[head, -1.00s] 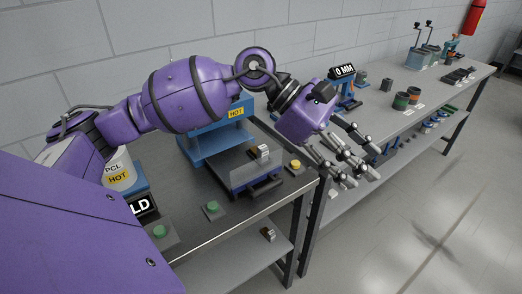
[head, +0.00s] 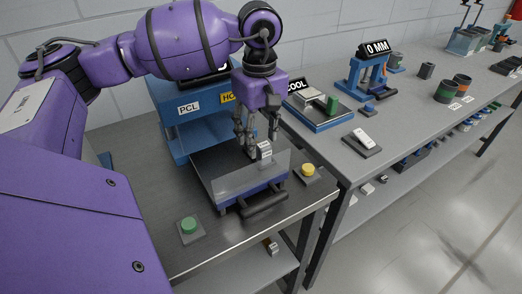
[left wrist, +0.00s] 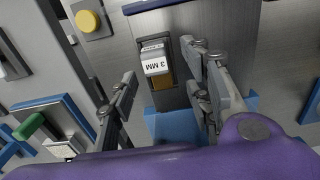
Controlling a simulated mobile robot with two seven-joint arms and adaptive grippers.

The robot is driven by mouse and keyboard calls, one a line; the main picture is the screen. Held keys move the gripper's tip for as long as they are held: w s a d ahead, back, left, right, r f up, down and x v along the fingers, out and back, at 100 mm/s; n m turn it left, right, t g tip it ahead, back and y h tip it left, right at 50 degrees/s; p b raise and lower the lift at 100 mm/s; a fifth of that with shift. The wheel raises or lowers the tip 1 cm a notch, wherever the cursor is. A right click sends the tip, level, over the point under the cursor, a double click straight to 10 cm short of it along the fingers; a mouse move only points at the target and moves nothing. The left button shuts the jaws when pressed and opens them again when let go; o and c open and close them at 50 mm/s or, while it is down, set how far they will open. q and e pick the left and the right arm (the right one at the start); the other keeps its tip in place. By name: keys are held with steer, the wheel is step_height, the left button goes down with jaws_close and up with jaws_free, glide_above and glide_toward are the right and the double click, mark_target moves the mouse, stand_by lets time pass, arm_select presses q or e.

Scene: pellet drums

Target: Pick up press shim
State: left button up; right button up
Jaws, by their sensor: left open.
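The press shim is a small block with a white label reading 3 MM; in the left wrist view the shim (left wrist: 155,62) stands over a brownish lower part. In the head view the shim (head: 264,150) is on the metal plate of the blue press (head: 192,132). My left gripper (head: 256,138) points down at the shim. In the left wrist view the open fingers of my left gripper (left wrist: 163,75) lie either side of the shim, with gaps showing. My right gripper is not in view.
A yellow button (head: 308,170) is right of the press plate and a green button (head: 188,227) is at the front left. A dark handle bar (head: 264,203) is at the plate's front. The second bench holds a COOL station (head: 318,108) and a 0 MM gauge (head: 372,70).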

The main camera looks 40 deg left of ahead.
mark_target(261, 146)
arm_select(q)
steer(key=shift+w+d+f, duration=0.1)
steer(key=shift+f, duration=1.8)
jaws_close()
